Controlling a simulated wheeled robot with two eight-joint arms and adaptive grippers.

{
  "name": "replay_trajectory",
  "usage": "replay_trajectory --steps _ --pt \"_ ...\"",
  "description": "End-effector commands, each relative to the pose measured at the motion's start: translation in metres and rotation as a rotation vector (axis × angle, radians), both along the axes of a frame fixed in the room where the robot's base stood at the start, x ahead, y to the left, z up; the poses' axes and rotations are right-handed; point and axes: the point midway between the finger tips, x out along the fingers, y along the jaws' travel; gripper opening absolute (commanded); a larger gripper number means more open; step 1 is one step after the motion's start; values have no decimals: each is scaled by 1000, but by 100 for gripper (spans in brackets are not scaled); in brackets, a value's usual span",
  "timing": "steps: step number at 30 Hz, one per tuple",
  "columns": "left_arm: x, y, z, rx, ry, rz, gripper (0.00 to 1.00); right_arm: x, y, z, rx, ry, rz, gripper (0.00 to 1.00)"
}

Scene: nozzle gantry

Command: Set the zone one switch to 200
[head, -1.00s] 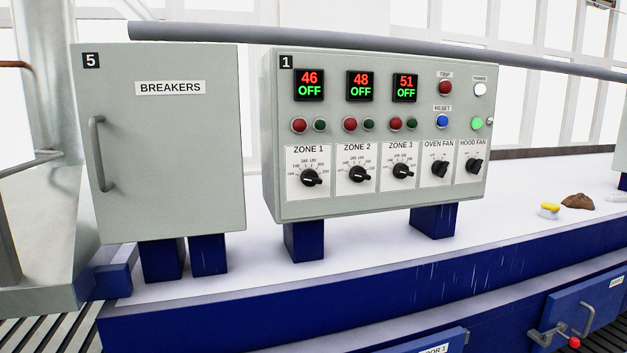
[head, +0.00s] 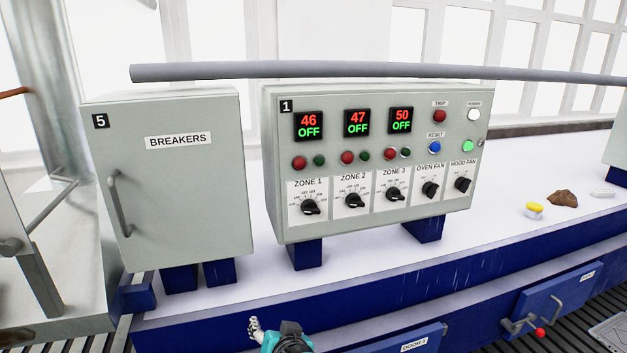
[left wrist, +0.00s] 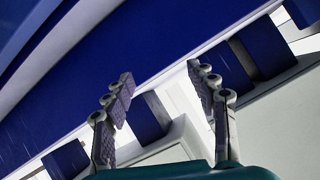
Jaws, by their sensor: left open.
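The zone one switch (head: 311,207) is a black rotary knob on a white plate marked ZONE 1, at the lower left of the grey control panel (head: 275,170). Its exact setting is too small to read. The display above it (head: 308,124) shows 46 in red and OFF in green. My left gripper (head: 255,328) shows at the bottom edge of the head view, below and apart from the panel. In the left wrist view its two fingers (left wrist: 163,100) are spread and empty. My right gripper is not in view.
A grey breaker box (head: 185,190) stands left of the panel. A long grey pipe (head: 380,70) runs across above both. Zone 2 (head: 355,201) and zone 3 (head: 397,195) knobs sit beside the zone one switch. A yellow-topped item (head: 534,209) lies on the white bench at right.

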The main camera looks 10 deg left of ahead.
Motion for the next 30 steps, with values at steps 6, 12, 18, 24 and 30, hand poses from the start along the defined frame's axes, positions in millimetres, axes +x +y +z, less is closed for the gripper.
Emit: replay_trajectory --steps 6,12,18,24,30 --pt "51 -54 139 99 -295 -4 57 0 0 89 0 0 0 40" --pt "68 -93 198 123 -481 -32 57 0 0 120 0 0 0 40" --pt "79 -97 208 128 -526 -37 57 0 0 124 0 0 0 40" --pt "107 -80 208 128 -523 -34 57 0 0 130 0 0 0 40" --pt "131 -67 207 128 -523 -37 57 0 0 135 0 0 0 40"
